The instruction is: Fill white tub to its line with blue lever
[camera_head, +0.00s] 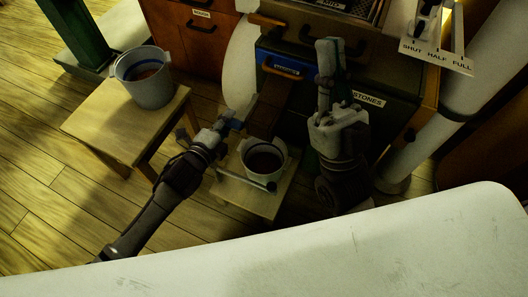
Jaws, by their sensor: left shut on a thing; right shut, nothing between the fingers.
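A white tub (279,171) stands upright on a small low wooden stand, below the end of a dark brown chute (269,107). Dark brown contents lie inside it, and a dark line runs round its inner wall above them. My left gripper (232,123) is shut on a small blue piece, which looks like the blue lever (238,124), beside the chute and just up and left of the tub. The fingers partly hide it. My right gripper (329,46) is shut and empty, pointing up in front of the cabinet.
A second pale tub (151,93) with brown contents stands on a wooden stool (96,130) at the left. Behind are drawer cabinets (195,40) and a plate marked SHUT HALF FULL (436,55). A large pale surface (330,255) fills the front.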

